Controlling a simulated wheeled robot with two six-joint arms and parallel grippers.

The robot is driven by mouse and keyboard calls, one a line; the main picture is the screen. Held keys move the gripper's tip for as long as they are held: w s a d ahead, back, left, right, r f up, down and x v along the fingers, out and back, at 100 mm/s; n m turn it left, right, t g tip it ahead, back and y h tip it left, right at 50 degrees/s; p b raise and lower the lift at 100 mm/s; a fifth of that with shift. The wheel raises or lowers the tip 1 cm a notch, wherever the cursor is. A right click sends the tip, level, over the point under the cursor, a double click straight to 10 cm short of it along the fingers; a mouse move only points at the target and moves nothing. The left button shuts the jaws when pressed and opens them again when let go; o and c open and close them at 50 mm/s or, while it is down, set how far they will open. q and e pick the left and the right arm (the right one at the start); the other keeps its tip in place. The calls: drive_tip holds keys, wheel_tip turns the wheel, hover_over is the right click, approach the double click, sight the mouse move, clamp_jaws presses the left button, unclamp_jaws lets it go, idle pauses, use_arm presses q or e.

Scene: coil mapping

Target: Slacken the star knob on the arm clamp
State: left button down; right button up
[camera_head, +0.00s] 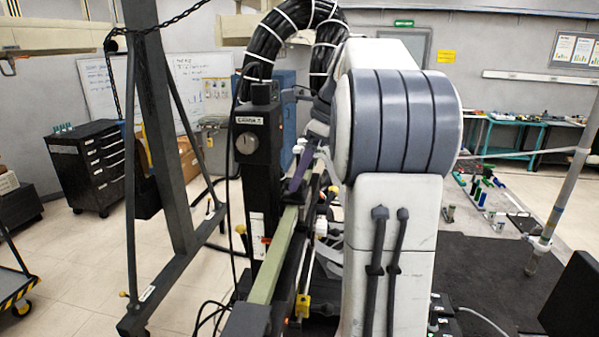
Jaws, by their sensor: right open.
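A black upright box (262,183) stands left of centre, with a round grey knob (247,143) on its front face. A green rail (274,258) runs past its right side, and a yellow clamp-like part (303,306) sits low beside the rail. A yellow knob (240,229) shows at the box's left edge. I cannot tell which part is the star knob. My right arm fills the centre. My right gripper (311,148) is small, partly hidden behind that arm, just right of the black box. It is open, and I see nothing held. My left gripper is out of view.
A dark slanted frame (167,150) stands to the left, with a black drawer cabinet (91,166) behind it. Thick black cables (268,42) arch above the box. A grey pole (565,185) stands at the right. Floor at the left is mostly clear.

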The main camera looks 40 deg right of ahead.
drive_tip(key=shift+a+f, duration=0.1)
drive_tip(key=shift+f, duration=0.25)
clamp_jaws()
drive_tip(key=shift+w+n, duration=0.1)
drive_tip(key=shift+n, duration=0.2)
drive_tip(key=n, duration=0.2)
drive_tip(key=n+g+y, duration=0.1)
drive_tip(key=n, duration=0.1)
drive_tip(key=shift+w+d, duration=0.15)
drive_tip(key=shift+d, duration=0.05)
drive_tip(key=n+g, duration=0.1)
drive_tip(key=n, duration=0.2)
drive_tip(key=shift+w+n+g+y, duration=0.15)
drive_tip(key=shift+n+g+y, duration=0.25)
drive_tip(key=shift+w+n+g, duration=0.1)
drive_tip(key=shift+n+g, duration=0.7)
drive_tip(key=shift+n, duration=1.1)
